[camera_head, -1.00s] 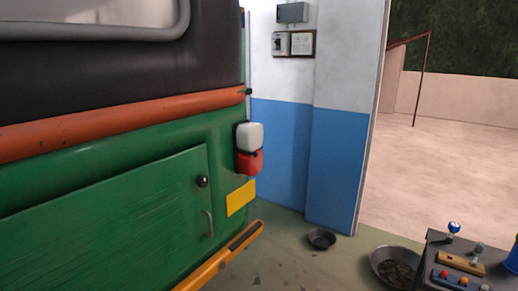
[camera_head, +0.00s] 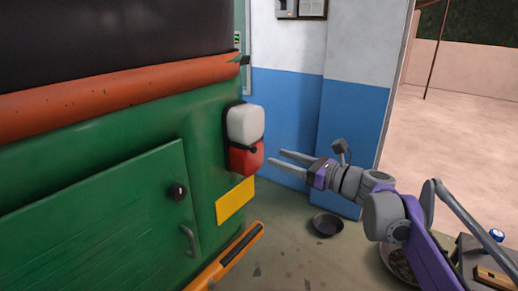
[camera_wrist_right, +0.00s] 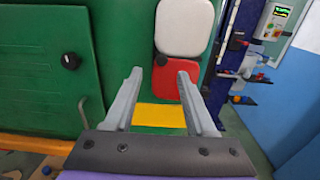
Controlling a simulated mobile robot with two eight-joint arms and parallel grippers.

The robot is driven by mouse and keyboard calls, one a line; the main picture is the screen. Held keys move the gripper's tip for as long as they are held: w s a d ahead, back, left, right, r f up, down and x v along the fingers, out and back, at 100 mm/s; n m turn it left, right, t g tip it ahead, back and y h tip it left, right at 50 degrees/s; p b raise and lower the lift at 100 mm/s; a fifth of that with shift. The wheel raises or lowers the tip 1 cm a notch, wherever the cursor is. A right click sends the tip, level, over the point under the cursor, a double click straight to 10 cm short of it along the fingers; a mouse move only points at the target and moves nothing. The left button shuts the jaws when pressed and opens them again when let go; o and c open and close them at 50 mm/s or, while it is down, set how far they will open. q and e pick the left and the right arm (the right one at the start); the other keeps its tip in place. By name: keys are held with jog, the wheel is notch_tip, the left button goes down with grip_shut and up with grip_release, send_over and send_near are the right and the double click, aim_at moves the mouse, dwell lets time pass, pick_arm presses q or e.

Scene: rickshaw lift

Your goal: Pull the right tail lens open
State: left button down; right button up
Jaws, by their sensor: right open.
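The right tail lens is a white upper block (camera_head: 245,123) over a red lower block (camera_head: 244,157) at the rear corner of the green rickshaw (camera_head: 100,200). A small dark knob (camera_head: 251,149) shows near the seam between the blocks. My right gripper (camera_head: 276,158) is open and empty just to the right of the red block, its fingers pointing at it. In the right wrist view the white block (camera_wrist_right: 184,27) and red block (camera_wrist_right: 178,75) lie ahead, beyond the open fingertips (camera_wrist_right: 160,74). My left gripper is not in view.
A yellow plate (camera_head: 235,203) and an orange bumper (camera_head: 225,258) are below the lens. A hatch with a dark knob (camera_head: 178,192) is to the left. A dark pan (camera_head: 327,225) lies on the floor. A blue and white wall (camera_head: 285,125) stands behind.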

aim_at(256, 150)
jog(key=x, duration=0.7)
jog(key=shift+w+a+f+p, duration=0.1)
jog(key=shift+w+a+p, duration=0.1)
jog(key=shift+w+p, duration=0.2)
grip_shut()
dwell(0.9)
